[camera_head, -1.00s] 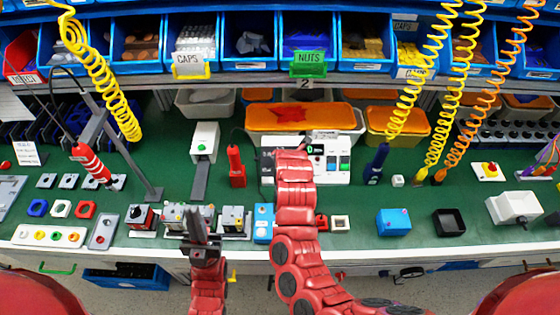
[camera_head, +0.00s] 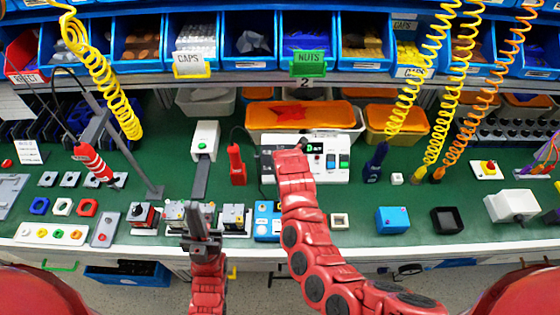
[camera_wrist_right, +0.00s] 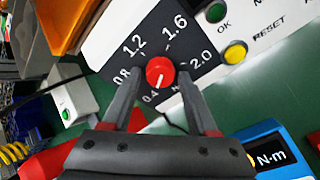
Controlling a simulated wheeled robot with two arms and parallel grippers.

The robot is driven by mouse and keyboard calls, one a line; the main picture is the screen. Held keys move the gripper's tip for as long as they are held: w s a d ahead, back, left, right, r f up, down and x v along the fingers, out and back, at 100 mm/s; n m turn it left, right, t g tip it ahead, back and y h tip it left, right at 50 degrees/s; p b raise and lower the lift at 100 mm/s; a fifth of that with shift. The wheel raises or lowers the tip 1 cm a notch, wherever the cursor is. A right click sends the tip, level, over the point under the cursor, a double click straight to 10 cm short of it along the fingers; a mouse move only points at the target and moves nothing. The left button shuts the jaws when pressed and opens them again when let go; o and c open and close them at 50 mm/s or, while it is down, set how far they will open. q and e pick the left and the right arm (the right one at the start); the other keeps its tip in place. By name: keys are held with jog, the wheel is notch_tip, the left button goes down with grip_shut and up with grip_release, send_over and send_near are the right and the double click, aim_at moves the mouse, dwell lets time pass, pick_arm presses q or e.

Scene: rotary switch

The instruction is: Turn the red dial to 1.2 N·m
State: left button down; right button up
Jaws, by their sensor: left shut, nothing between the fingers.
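The red dial (camera_wrist_right: 160,71) sits on a dark scale plate (camera_wrist_right: 186,58) in the right wrist view. Its white pointer line points down, near the 0.4 mark. The 1.2 mark is up and left of the dial. My right gripper (camera_wrist_right: 160,80) is open, one finger on each side of the dial, with small gaps visible. In the head view the dial is hidden behind my right arm, which reaches to the white control box (camera_head: 336,172). My left gripper (camera_head: 201,212) is shut and empty at the front of the table, by the small grey devices.
A blue N·m device (camera_head: 266,222) stands just in front of the control box. A red screwdriver (camera_head: 237,164) stands left of the box. Coiled cables hang at the right.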

grip_shut()
